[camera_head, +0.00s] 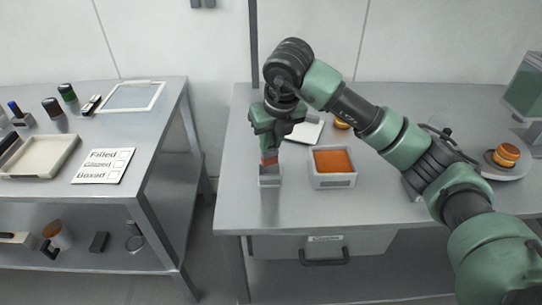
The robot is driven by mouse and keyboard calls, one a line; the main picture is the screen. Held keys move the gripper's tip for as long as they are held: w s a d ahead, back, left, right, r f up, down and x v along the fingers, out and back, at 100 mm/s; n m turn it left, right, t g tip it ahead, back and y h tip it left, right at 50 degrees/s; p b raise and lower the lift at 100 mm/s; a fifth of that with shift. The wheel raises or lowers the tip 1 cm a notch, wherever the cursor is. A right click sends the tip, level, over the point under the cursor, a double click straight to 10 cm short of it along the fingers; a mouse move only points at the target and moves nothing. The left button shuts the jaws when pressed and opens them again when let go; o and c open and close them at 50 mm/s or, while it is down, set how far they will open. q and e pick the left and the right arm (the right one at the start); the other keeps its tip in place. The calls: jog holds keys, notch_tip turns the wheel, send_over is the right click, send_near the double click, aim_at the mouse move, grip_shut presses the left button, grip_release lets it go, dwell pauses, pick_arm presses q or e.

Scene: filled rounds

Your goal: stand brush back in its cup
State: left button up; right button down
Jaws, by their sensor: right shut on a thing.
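My right gripper (267,143) points down over the table and is shut on the brush (269,159). Only a small orange-brown part of the brush shows below the fingers; the rest is hidden by the gripper. My left gripper is not in view.
A pale square container of orange filling (333,181) stands just right of the cup. Behind are a white sheet (308,132) and a small round item (342,125). A plate (500,172) with a filled round is far right. The table's front left is clear.

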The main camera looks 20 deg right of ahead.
aim_at(271, 158)
jog(key=shift+f, duration=1.15)
notch_tip(271, 158, down, 3)
jog(key=shift+f+p, duration=0.2)
jog(key=shift+p, duration=0.3)
jog(key=shift+f, duration=0.25)
jog(key=c, duration=1.7)
grip_release()
jog(key=shift+f+b, duration=0.1)
jog(key=shift+b, duration=0.2)
jog(key=o, duration=0.4)
jog(key=shift+r, duration=0.2)
